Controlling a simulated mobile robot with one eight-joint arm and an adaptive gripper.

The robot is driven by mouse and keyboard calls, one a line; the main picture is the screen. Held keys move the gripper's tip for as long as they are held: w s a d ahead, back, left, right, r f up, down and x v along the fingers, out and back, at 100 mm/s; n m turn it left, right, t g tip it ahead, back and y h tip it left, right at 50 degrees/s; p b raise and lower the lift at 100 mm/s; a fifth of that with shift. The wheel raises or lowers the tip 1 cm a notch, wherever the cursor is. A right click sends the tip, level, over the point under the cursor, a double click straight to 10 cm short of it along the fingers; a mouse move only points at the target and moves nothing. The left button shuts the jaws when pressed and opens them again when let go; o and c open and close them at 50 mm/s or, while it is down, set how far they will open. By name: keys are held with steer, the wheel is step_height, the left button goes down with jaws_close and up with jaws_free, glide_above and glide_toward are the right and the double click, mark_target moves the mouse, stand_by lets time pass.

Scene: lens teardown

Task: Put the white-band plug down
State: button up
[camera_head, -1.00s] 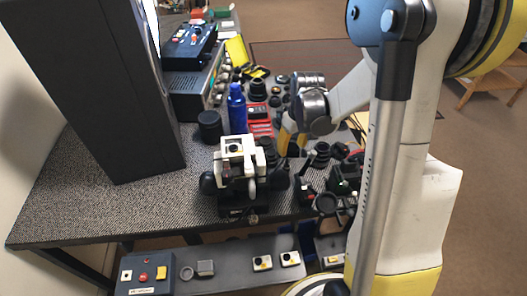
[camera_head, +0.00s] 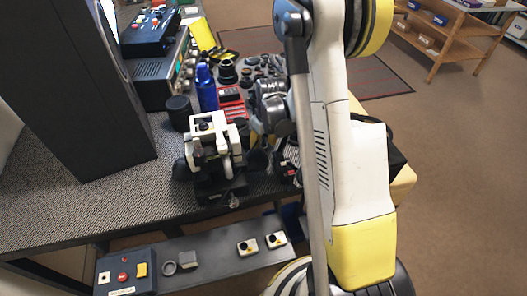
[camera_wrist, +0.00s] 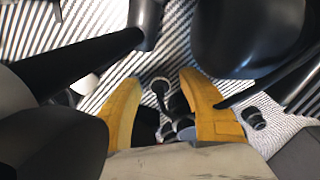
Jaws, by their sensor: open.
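In the wrist view my gripper (camera_wrist: 160,92) is open, its two yellow fingers apart above a striped surface (camera_wrist: 95,25). A small dark round part with a pale ring (camera_wrist: 161,85) shows between the fingertips; I cannot tell whether it is the white-band plug or whether a finger touches it. Another small dark cylinder with a pale ring (camera_wrist: 255,118) lies to the right of the right finger. In the head view my arm hides the fingers, and I cannot make out the plug there.
Large dark round parts crowd the wrist view on both sides. In the head view a white-topped device (camera_head: 212,135) stands at the bench's front edge, with a blue bottle (camera_head: 206,90) and a black cylinder (camera_head: 179,112) behind it. A low shelf (camera_head: 210,255) holds a button box (camera_head: 126,272).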

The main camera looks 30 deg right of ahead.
steer(key=shift+f, duration=0.1)
jaws_close()
